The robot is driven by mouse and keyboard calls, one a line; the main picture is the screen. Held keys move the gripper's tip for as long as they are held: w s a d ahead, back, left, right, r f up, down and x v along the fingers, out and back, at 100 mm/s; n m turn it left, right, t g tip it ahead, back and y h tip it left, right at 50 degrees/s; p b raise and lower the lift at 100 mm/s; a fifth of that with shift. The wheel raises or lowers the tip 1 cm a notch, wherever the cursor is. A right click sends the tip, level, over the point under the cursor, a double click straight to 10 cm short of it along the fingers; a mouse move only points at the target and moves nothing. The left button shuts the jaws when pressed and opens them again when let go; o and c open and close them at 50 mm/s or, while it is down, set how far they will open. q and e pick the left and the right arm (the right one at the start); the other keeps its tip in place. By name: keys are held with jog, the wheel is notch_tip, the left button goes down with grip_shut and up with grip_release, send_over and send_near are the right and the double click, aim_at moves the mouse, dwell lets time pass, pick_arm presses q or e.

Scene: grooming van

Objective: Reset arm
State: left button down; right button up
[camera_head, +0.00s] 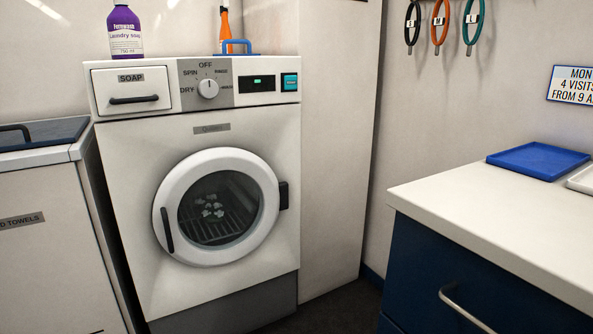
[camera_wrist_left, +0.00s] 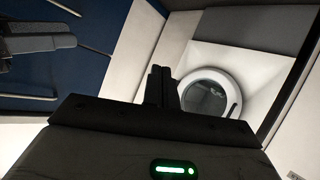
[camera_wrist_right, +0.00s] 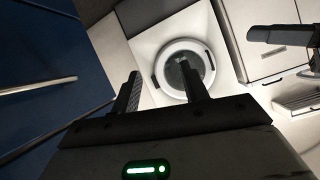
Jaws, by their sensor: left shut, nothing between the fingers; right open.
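My left gripper (camera_wrist_left: 161,86) shows in the left wrist view with its two dark fingers together and nothing between them. My right gripper (camera_wrist_right: 160,84) shows in the right wrist view with its fingers apart and empty. Neither gripper appears in the head view. Both wrist views face the white washing machine from a distance, and neither gripper touches anything. The washing machine (camera_head: 225,130) stands with its round door (camera_head: 215,207) shut. The door also shows in the left wrist view (camera_wrist_left: 209,92) and in the right wrist view (camera_wrist_right: 183,70).
A white counter (camera_head: 480,215) over dark blue drawers is at right, with a blue tray (camera_head: 538,160). A towel cabinet (camera_head: 50,240) is at left. Coloured loops (camera_head: 440,22) hang on the wall.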

pick_arm(q)
jog(key=s+a+r+y+p, duration=0.1)
jog(key=a+r+p, duration=0.1)
jog(key=r+p, duration=0.5)
jog(key=s+a+r+y+p, duration=0.1)
jog(key=a+r+p, duration=0.1)
jog(key=r+p, duration=0.4)
jog(key=p, duration=0.5)
jog(key=shift+a+r+n+g+y+p, duration=0.25)
jog(key=shift+r+n+g+y+p, duration=0.05)
jog(key=shift+r, duration=0.1)
pick_arm(e)
jog(key=s+d+r+h, duration=0.1)
jog(key=d+r, duration=0.1)
jog(key=r, duration=0.5)
jog(key=s+d+r+h, duration=0.1)
jog(key=d+r, duration=0.1)
jog(key=r, duration=0.4)
jog(key=shift+d+r+m+g+h, duration=0.25)
jog(key=shift+r+m+g+h, duration=0.05)
jog(key=shift+r, duration=0.1)
